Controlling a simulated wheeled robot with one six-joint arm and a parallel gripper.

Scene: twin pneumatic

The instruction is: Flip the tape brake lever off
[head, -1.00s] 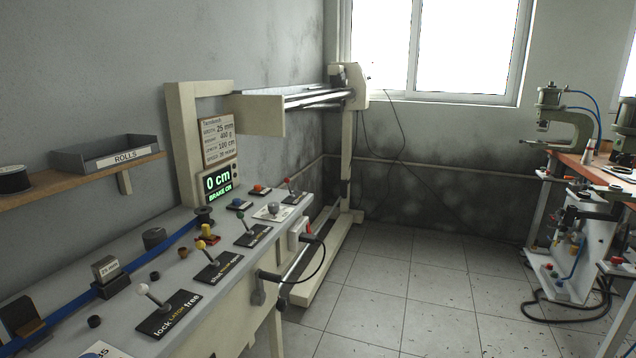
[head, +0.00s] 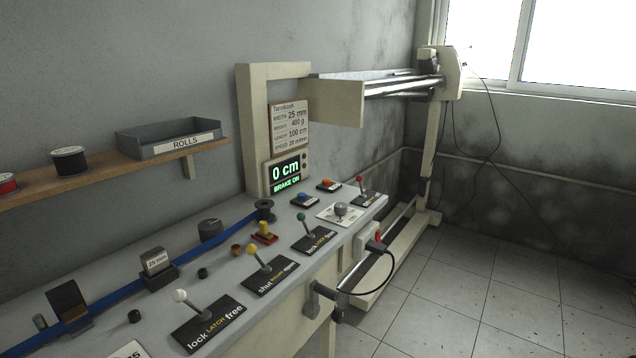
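Several levers stand along the grey bench top. The white-knobbed lever (head: 181,296) is on a black plate reading "lock LATCH free". The yellow-knobbed lever (head: 252,252) has a plate reading "shut" and "open", its middle word too small to read. The green-knobbed lever (head: 302,218) has a plate that seems to read "lock" and "free". A red-knobbed lever (head: 361,181) is at the far end; its label is unreadable. I cannot tell which is the tape brake lever. A display (head: 286,175) reads "0 cm" and "BRAKE ON". My gripper is not in view.
A blue tape (head: 212,243) runs along the bench (head: 262,311) past a "25 mm" block (head: 156,262). Blue and red buttons (head: 329,185) and a grey knob (head: 341,208) are near the far end. A shelf with a ROLLS tray (head: 168,138) is left. Tiled floor (head: 480,295) is clear at right.

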